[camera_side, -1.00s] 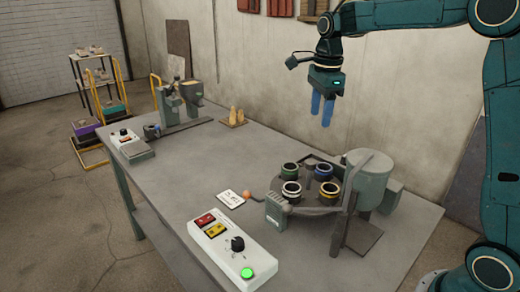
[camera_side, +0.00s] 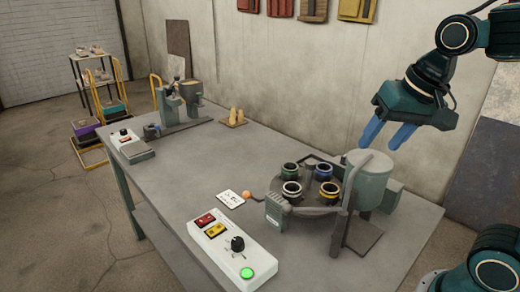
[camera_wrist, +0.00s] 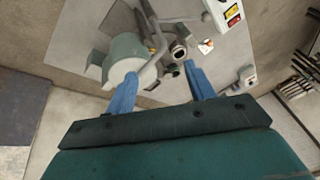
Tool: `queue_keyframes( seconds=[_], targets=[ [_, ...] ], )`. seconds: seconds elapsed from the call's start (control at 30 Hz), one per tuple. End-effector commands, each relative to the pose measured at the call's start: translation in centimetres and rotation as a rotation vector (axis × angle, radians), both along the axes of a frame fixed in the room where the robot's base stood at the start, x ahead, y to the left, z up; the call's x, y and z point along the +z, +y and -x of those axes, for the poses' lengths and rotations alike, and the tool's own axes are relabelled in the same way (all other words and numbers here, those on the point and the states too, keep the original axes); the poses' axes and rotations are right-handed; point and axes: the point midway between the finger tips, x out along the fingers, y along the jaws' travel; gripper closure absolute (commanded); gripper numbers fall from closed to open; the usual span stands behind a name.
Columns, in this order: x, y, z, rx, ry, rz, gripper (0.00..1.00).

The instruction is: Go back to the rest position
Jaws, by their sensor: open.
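My gripper (camera_side: 387,137) has two blue fingers that are spread apart with nothing between them. In the side view it hangs in the air at the upper right, above the grey-green drum (camera_side: 371,178) and clear of the table. In the wrist view my gripper (camera_wrist: 160,88) shows its blue fingers pointing toward the bench. The drum (camera_wrist: 125,55) and the holder with the cups lie below it there.
A round holder with several dark cups, one of them blue-rimmed (camera_side: 324,172), stands beside the drum. A white control box (camera_side: 232,246) with a green button sits at the table's front. The grey table (camera_side: 180,180) is bare in its middle. A wall stands behind.

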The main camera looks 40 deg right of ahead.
Motion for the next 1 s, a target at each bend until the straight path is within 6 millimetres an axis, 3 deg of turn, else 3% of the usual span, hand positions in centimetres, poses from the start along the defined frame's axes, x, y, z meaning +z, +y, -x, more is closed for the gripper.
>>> queue_keyframes(
  seconds=[0.2, 0.4, 1.0],
  targets=[
    [-1.8, 0.9, 4.0, 0.300, -0.065, 0.119, 0.46],
    [-3.1, 1.2, 5.9, 0.469, -0.100, 0.195, 0.46],
    [-3.4, 1.3, 6.3, 0.513, -0.107, 0.216, 0.46]
  ],
)
